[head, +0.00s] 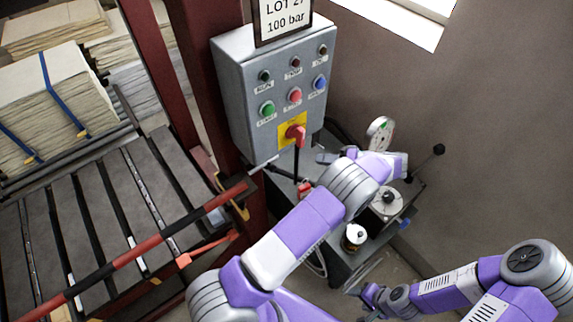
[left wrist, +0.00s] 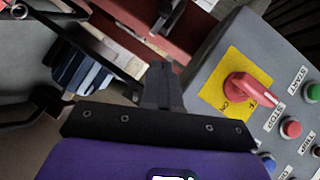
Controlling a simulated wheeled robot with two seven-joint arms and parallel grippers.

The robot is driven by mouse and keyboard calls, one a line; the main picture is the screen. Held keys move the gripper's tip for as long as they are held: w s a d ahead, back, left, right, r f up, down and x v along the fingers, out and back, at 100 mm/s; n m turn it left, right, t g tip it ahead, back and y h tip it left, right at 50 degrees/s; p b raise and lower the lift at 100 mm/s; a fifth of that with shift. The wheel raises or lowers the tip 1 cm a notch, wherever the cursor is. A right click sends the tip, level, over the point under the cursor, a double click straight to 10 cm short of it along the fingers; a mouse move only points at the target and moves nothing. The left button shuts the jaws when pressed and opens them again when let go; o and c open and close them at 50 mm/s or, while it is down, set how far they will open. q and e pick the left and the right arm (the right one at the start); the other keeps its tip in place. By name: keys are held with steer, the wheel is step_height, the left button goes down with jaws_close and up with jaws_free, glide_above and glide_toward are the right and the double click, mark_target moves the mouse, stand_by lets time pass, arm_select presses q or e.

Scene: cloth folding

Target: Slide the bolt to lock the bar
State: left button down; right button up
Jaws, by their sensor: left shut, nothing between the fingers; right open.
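The red-and-black bar (head: 160,238) slants across the front of the slatted rack in the head view. Its upper right end meets a dark bracket by the red post. A thin pale rod (head: 263,162), which looks like the bolt, sticks out beside that end. My left gripper (head: 325,157) is shut and empty below the control box, apart from the rod and to its right. In the left wrist view its dark fingers (left wrist: 161,85) point toward red framework and a dark metal piece; I cannot tell whether that piece is the bolt. My right gripper (head: 371,297) is open and empty at lower right.
The grey control box (head: 245,85) has several buttons and a red rotary switch (head: 296,132), also in the left wrist view (left wrist: 248,90). A bench (head: 345,265) with a gauge (head: 380,132) stands behind my left arm. An orange handle (head: 207,247) lies below the bar.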

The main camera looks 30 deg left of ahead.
arm_select(q)
steer(key=s+f+p+x, duration=0.1)
steer(key=s+x, duration=0.1)
steer(key=x, duration=1)
steer(key=shift+s+f+p, duration=0.15)
steer(key=shift+s+p, duration=0.1)
steer(key=shift+p, duration=0.1)
arm_select(e)
steer(key=shift+r, duration=0.85)
arm_select(q)
steer(key=shift+d, duration=0.15)
